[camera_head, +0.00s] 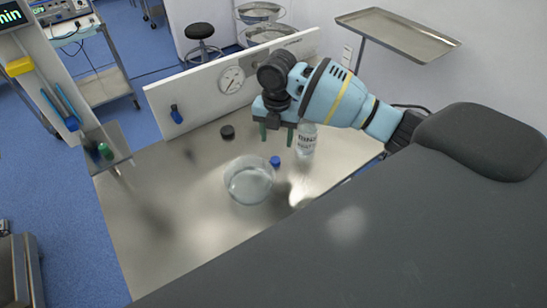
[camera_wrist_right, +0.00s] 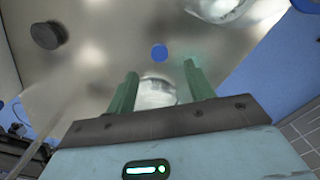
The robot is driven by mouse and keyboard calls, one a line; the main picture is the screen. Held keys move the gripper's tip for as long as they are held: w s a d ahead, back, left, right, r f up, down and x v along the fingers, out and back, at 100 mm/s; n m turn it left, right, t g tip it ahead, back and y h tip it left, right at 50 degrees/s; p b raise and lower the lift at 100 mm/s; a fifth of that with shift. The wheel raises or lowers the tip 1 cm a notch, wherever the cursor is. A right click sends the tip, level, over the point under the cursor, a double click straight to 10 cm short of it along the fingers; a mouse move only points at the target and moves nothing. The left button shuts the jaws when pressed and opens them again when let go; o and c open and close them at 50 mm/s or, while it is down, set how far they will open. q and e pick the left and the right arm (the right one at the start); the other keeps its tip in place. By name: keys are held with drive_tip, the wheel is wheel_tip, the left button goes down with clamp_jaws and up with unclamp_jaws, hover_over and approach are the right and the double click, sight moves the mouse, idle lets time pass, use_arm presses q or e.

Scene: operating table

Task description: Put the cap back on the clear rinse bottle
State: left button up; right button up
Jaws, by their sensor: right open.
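The clear rinse bottle (camera_head: 307,142) stands upright on the steel table, with its top hidden by my right gripper in the head view. The blue cap (camera_head: 275,161) lies on the table left of the bottle. It also shows in the right wrist view (camera_wrist_right: 159,53), ahead of the fingertips. My right gripper (camera_head: 276,139) is open above the table near the bottle, with its green fingers pointing down. In the wrist view a clear round shape (camera_wrist_right: 157,94), apparently the bottle, shows between the fingers. Nothing is visibly held. My left gripper is not in view.
A clear glass bowl (camera_head: 249,182) sits left of and nearer than the cap. A black disc (camera_head: 227,131) lies further back. A white panel with a gauge (camera_head: 231,79) borders the table's back. A dark padded surface (camera_head: 400,235) fills the right front. The table's left front is clear.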

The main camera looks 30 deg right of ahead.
sight(275, 159)
drive_tip(key=shift+f, duration=1.3)
drive_tip(key=shift+s+a+f, duration=0.1)
drive_tip(key=shift+a+f, duration=0.05)
drive_tip(key=shift+f, duration=1.15)
drive_tip(key=shift+a+f, duration=0.1)
drive_tip(key=shift+f, duration=1.2)
drive_tip(key=c, duration=1)
